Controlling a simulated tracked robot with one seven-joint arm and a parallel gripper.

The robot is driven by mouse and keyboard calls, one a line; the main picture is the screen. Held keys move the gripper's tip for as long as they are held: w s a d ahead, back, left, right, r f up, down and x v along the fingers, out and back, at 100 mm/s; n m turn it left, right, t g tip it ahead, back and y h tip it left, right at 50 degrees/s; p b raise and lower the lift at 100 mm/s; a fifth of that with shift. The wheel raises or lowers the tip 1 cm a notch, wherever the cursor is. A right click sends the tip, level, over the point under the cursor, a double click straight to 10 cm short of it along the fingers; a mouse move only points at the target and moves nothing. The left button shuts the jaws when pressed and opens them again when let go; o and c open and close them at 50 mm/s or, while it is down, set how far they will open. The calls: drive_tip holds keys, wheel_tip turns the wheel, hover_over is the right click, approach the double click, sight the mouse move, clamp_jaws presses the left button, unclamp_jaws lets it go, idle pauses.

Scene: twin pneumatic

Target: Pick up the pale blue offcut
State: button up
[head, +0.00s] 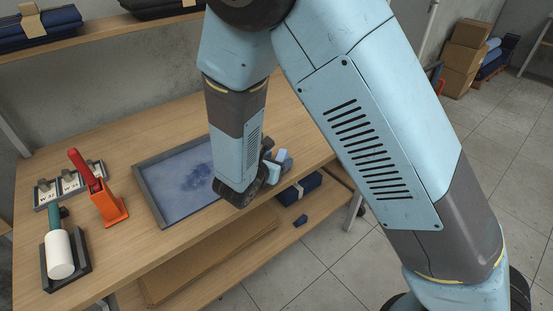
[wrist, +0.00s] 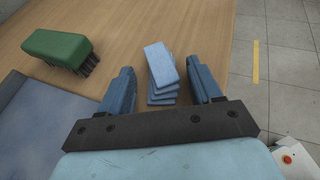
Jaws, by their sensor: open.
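A small stack of pale blue offcuts (wrist: 160,65) lies on the wooden table in the wrist view, several flat pieces slightly fanned. The top piece is tilted a little from the ones below. My gripper (wrist: 164,80) is open, with one blue finger to the left of the stack and one to the right. The stack sits between and just beyond the fingertips, with a gap on each side, and nothing is held. In the head view my arm hides most of the gripper and stack near the table's right edge.
A green brush (wrist: 57,48) lies left of my gripper. A grey-framed tray (head: 150,190) with a blue-stained surface is beside it. An orange holder (head: 108,207) with a red-handled tool and a white roller (head: 59,254) stand farther left. The table edge and floor are close on the right.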

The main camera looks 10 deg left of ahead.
drive_tip(key=c, duration=1)
drive_tip(key=shift+r, duration=0.15)
drive_tip(key=shift+c, duration=0.2)
